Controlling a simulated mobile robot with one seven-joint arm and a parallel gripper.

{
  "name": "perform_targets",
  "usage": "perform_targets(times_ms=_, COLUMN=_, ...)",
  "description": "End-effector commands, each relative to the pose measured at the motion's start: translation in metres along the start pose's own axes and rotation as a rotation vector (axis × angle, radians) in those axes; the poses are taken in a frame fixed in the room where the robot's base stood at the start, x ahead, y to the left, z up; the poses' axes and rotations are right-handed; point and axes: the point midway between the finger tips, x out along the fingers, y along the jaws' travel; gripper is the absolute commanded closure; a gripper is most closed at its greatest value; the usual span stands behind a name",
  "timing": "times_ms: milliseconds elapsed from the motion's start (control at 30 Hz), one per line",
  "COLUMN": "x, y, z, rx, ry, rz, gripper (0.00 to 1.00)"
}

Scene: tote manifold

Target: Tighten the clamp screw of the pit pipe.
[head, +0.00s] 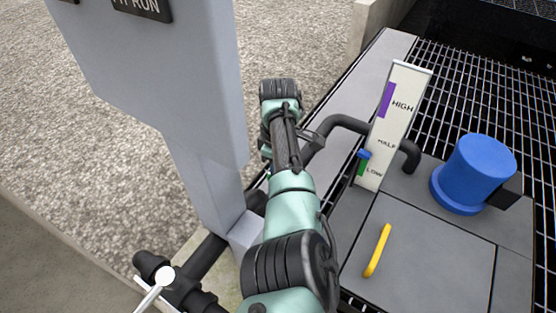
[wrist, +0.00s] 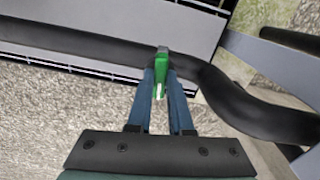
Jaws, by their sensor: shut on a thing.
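In the wrist view, my gripper (wrist: 162,80) has two blue fingers closed on a small green piece (wrist: 162,65). The green piece looks like the clamp screw's grip and sits at a small grey part (wrist: 163,49) against a black pipe (wrist: 90,57). The fingers hide its sides, and I cannot tell how far the screw is turned. In the head view, my arm hides the gripper and the screw. A black pipe (head: 345,121) shows there, bending down beside the level board.
A level board (head: 396,118) marked HIGH, HALF and LOW has a blue pointer (head: 364,154) near LOW. Right are a blue motor (head: 474,172) and a cover with a yellow handle (head: 377,250). A grey post (head: 190,90) stands left, near a white-knobbed lever (head: 165,276).

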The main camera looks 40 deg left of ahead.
Motion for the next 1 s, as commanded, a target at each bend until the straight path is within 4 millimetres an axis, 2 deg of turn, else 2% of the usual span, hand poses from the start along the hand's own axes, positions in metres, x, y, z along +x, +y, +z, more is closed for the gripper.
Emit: perform_targets(times_ms=1000, x=-0.0011, y=-0.0007, z=-0.0011, rx=0.957, ry=0.0, rz=-0.003, gripper=1.0)
